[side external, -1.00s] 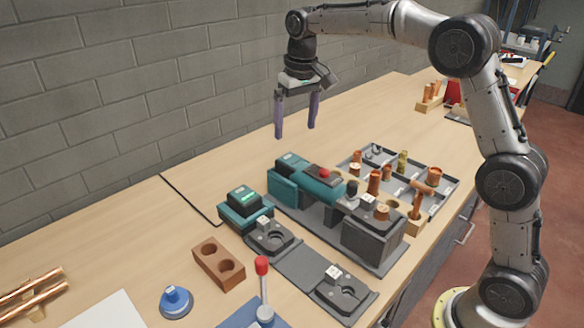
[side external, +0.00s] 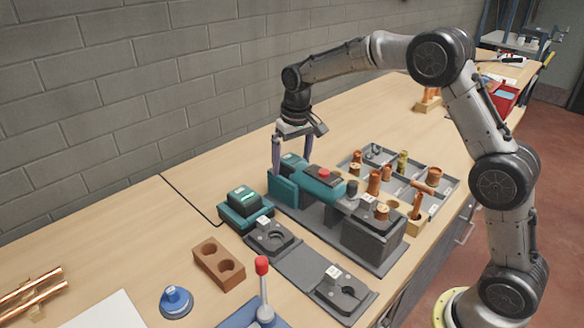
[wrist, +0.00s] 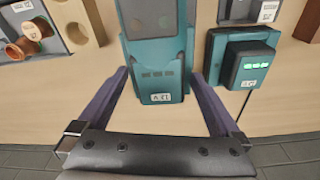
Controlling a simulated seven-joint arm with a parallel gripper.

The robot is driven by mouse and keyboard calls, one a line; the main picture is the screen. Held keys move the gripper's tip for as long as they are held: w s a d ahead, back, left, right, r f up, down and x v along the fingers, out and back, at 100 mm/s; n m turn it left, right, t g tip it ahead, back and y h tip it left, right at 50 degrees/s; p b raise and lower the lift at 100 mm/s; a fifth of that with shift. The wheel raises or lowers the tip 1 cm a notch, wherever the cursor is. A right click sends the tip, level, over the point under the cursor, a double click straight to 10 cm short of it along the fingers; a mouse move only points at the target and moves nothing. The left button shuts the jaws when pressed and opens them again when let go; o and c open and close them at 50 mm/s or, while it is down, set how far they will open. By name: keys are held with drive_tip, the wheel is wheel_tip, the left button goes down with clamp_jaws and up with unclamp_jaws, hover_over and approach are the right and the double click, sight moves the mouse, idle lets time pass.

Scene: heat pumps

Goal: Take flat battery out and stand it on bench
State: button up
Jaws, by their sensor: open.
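The flat battery (side external: 283,188) is a teal block seated in the rear end of the teal pressing tool (side external: 320,186). In the wrist view the battery (wrist: 158,72) shows a white label and a row of dark, unlit indicators. My gripper (side external: 291,160) is open and points down over the battery. In the wrist view its purple fingers (wrist: 160,78) lie one on each side of the battery, with gaps visible. I cannot tell how low the tips reach beside it.
A second teal battery (side external: 244,197) with lit green indicators sits in a charger (side external: 232,219) left of the tool. A grey parts tray (side external: 451,186) with copper fittings stands to the right. The bench (side external: 130,215) is clear at left and behind.

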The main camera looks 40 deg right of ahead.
drive_tip(key=c, duration=1.6)
drive_tip(key=shift+r, duration=0.15)
